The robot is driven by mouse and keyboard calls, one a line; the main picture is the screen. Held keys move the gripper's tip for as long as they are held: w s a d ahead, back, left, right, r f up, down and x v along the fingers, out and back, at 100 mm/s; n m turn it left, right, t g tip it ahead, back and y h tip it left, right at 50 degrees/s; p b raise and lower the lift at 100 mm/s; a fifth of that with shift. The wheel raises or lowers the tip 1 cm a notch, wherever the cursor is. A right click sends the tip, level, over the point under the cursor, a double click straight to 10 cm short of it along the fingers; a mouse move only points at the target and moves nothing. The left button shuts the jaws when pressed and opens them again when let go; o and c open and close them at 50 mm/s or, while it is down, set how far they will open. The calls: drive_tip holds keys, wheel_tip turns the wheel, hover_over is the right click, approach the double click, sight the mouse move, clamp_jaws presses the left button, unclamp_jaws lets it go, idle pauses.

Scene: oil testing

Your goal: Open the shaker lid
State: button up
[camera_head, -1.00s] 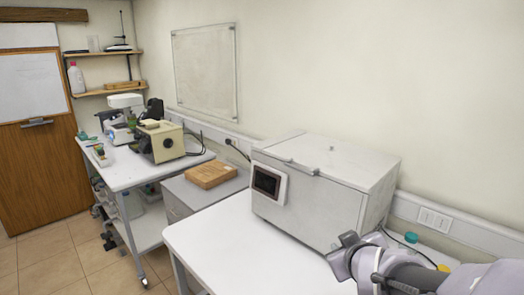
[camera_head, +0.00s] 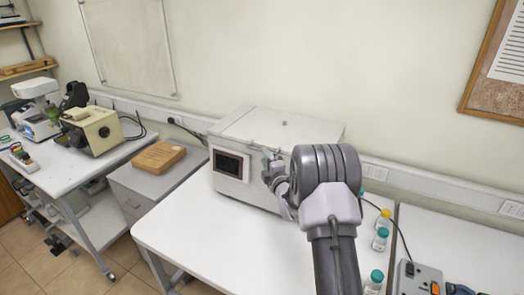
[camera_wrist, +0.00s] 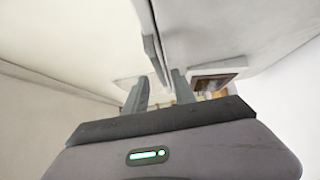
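The shaker (camera_head: 235,190) is a white box on the white table, with a dark screen (camera_head: 229,164) on its front. Its lid (camera_head: 285,126) lies flat and shut on top. My gripper (camera_head: 270,160) is at the shaker's front, just right of the screen and near the lid's front edge; my arm hides the rest of that front. In the wrist view, my gripper (camera_wrist: 160,88) has its two fingers apart, and a grey bar-like edge (camera_wrist: 152,48) runs down between them. I cannot tell whether the fingers touch it. The screen (camera_wrist: 215,82) shows right of the fingers.
Several small bottles with coloured caps (camera_head: 380,240) stand on the table right of my arm. A power strip (camera_head: 420,278) lies at the lower right. A brown wooden box (camera_head: 159,156) sits on a grey cabinet to the left. The table's front left is clear.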

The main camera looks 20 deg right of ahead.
drive_tip(key=w, duration=0.3)
drive_tip(key=shift+w+d, duration=0.15)
drive_tip(key=shift+w, duration=0.2)
clamp_jaws()
idle(1.1)
